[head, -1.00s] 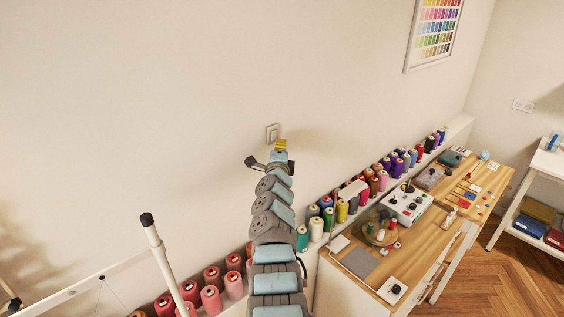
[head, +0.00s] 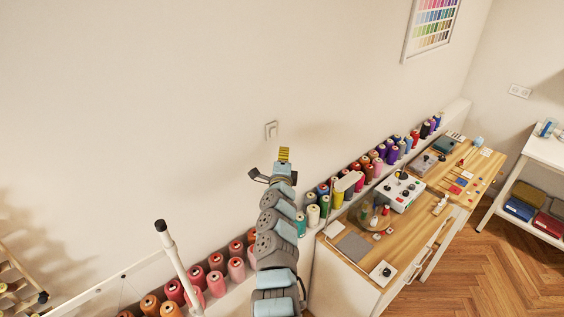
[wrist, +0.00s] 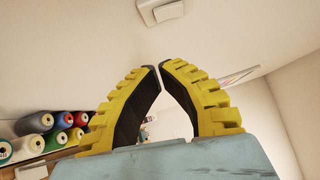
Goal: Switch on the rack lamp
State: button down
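A light wall switch (head: 271,130) with a square plate is on the plain wall, above and slightly left of my gripper (head: 285,152) in the head view. It also shows at the top of the wrist view (wrist: 160,11), just beyond the fingertips. My gripper's yellow-ribbed fingers (wrist: 160,66) curve together, their tips almost meeting, with nothing between them. The tips appear apart from the switch. I cannot tell how far they are from the wall. No lamp is recognisable, and I cannot tell the switch's position.
Thread spools (head: 215,275) line a low wall ledge. A wooden worktable (head: 400,235) with a control box (head: 402,192) stands at right. A white post (head: 178,262) rises at lower left. A white shelf (head: 540,160) is far right. The wall around the switch is clear.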

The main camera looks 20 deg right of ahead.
jog(key=p+v, duration=0.5)
jog(key=v, duration=0.1)
jog(key=shift+s+p, duration=0.25)
jog(key=shift+p, duration=0.05)
jog(key=shift+a+r, duration=0.1)
jog(key=shift+a, duration=0.05)
dwell(0.6)
